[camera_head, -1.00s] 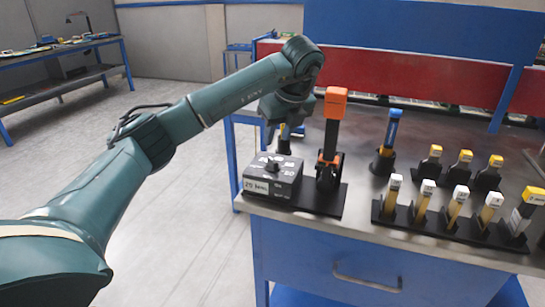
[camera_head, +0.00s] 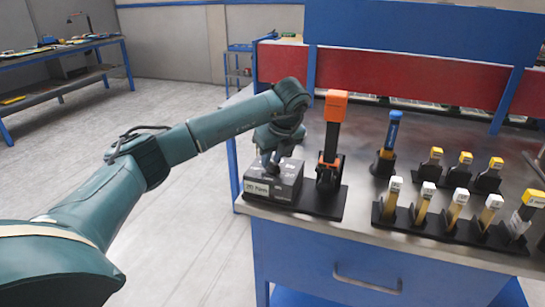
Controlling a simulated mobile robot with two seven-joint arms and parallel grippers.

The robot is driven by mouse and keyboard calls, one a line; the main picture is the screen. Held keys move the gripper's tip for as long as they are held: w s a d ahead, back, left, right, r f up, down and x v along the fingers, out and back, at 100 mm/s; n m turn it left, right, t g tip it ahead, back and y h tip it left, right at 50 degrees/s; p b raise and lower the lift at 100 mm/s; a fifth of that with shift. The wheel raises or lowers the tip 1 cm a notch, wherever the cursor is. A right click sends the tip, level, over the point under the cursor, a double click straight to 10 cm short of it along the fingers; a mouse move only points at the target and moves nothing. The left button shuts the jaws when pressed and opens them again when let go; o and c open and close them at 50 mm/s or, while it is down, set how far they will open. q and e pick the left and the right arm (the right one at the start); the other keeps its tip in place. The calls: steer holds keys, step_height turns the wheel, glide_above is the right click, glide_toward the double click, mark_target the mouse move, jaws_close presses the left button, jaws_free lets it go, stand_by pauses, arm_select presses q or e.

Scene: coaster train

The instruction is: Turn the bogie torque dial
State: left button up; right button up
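The torque dial box (camera_head: 286,183) is a dark grey block with a pale label on its front, on the left front corner of the workbench. My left gripper (camera_head: 272,168) points down at the top of the box, where the dial knob is. The gripper and wrist hide the knob, and I cannot tell whether the fingers are around it or open. My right gripper is not in view.
An orange-topped tool (camera_head: 334,107) stands on a black base just right of the box. A blue-handled tool (camera_head: 391,131) and rows of yellow- and white-capped tools stand further right on the workbench (camera_head: 360,213). Floor is clear to the left.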

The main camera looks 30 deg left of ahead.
arm_select(q)
jaws_close()
steer(key=shift+m, duration=0.3)
steer(key=m+t+h+b, duration=0.1)
steer(key=m, duration=0.3)
steer(key=shift+b, duration=0.4)
steer(key=m+h, duration=0.1)
steer(key=m, duration=0.1)
steer(key=m+t, duration=0.1)
steer(key=m, duration=0.1)
steer(key=shift+w+d+m+h+b, duration=0.1)
steer(key=shift+m+h+b, duration=0.2)
steer(key=shift+h+b, duration=0.1)
steer(key=m+h, duration=0.1)
steer(key=m, duration=0.1)
steer(key=m+h, duration=0.1)
steer(key=m, duration=0.2)
steer(key=shift+d+r+m+t+p, duration=0.1)
steer(key=shift+m+t+p, duration=0.2)
steer(key=shift+p, duration=0.1)
steer(key=shift+m+h+p, duration=0.4)
steer(key=shift+m+h, duration=0.2)
steer(key=shift+m, duration=0.6)
steer(key=shift+d+m+g+h+p, duration=0.1)
steer(key=shift+m+g+h+p, duration=0.3)
steer(key=shift+m, duration=1.1)
